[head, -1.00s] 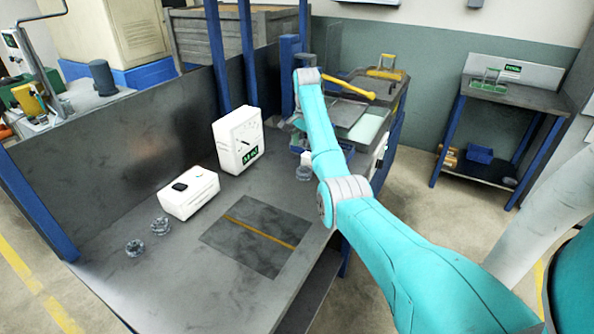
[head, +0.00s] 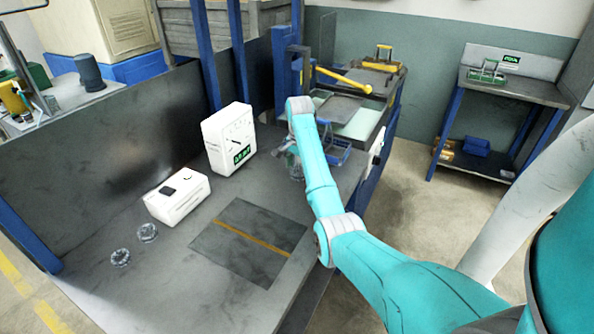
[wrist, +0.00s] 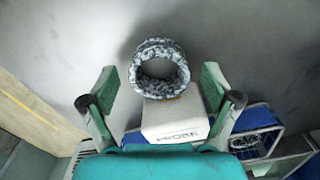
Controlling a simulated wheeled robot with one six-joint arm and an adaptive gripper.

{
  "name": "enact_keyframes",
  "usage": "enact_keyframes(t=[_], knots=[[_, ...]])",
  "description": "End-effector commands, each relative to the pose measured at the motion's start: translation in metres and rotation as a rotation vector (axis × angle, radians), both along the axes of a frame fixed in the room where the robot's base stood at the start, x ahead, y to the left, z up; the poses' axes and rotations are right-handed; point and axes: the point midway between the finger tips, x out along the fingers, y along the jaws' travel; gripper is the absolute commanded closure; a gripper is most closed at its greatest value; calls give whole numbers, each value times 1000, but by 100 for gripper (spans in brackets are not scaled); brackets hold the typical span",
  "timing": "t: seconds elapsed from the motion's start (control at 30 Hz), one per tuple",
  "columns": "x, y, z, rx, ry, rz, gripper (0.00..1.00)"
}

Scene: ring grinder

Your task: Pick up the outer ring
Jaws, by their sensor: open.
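A mottled grey ring (wrist: 158,49) lies in the wrist view between the two fingers of my gripper (wrist: 160,100), just beyond the fingertips. My gripper is open, with a finger standing apart from the ring on each side. In the head view my gripper (head: 294,164) is low over the bench's right part, mostly hidden behind my arm, and the ring there cannot be made out. Two similar small rings stand at the bench's left, one nearer (head: 121,257) and one farther (head: 148,232).
A white block marked PROBE (wrist: 175,119) sits right beside the ring. A blue basket (wrist: 255,146) is at lower right. On the bench (head: 180,285) are a white box (head: 177,198), a white gauge unit (head: 228,138) and a dark mat (head: 250,240).

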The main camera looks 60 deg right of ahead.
Motion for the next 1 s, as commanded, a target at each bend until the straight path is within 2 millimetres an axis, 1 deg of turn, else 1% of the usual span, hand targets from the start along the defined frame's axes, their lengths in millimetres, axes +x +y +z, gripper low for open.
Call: enact_keyframes(t=[0.27, 0.3, 0.37, 0.4, 0.47, 0.5, 0.57, 0.6, 0.63, 0.67, 0.87, 1.0], knots=[[-2, 2, -3, 0, 0, -1, 12], [-2, 1, -3, 0, 0, -1, 14], [-2, 1, -3, 0, 0, 0, 29], [-2, 1, -3, 0, 0, 0, 39], [-2, 1, -3, 0, 0, 0, 54], [-2, 1, -3, 0, 0, 0, 64], [-2, 1, -3, 0, 0, 0, 79], [-2, 1, -3, 0, 0, 0, 83], [-1, 1, -3, 0, -1, 0, 83], [-1, 1, -3, 0, -1, 0, 90], [-1, 1, -2, 0, -1, 0, 90], [1, -1, 3, -1, -2, 0, 90]])
